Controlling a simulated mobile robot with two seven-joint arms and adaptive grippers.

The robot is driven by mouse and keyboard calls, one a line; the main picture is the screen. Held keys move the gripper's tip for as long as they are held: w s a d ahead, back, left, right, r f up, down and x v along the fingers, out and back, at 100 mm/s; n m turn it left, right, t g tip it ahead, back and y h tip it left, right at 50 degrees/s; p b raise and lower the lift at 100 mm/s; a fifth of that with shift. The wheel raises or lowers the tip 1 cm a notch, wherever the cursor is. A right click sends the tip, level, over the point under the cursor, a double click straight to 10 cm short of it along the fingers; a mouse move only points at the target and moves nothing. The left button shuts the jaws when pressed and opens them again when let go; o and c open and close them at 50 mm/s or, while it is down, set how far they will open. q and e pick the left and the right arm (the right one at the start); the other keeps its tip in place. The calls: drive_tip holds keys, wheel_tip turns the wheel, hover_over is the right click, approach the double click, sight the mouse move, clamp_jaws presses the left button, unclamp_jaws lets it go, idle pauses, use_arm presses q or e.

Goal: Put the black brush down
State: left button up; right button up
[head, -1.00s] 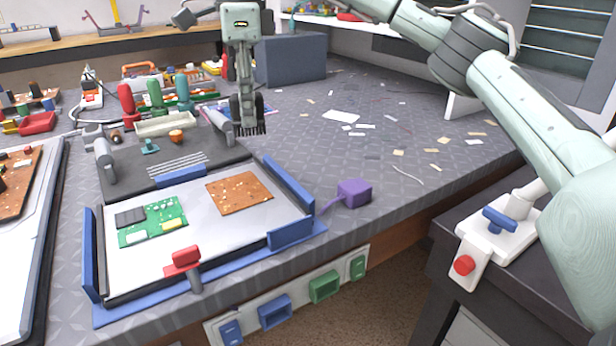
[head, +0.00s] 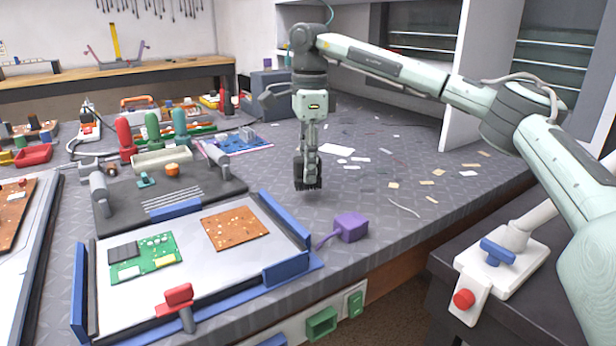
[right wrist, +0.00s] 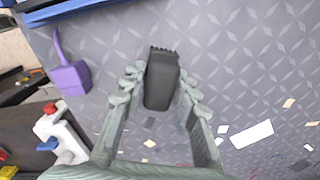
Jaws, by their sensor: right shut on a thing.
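My right gripper (head: 309,160) is shut on the black brush (head: 308,178), which hangs from it with bristles pointing down in the head view. The brush is over the grey patterned bench top (head: 385,165), right of the dark mat. In the right wrist view the black brush (right wrist: 161,80) sits between the two fingers of the right gripper (right wrist: 162,85). I cannot tell whether the bristles touch the bench. My left gripper is not in view.
A purple box-shaped thing (head: 350,227) lies near the bench's front edge. A blue-edged tray (head: 190,290) with a green and an orange board is at the front left. Paper scraps (head: 338,150) lie scattered to the right. Bench around the brush is mostly clear.

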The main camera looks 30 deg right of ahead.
drive_tip(key=shift+f, duration=1.35)
drive_tip(key=shift+f, duration=0.1)
drive_tip(key=o, duration=1.1)
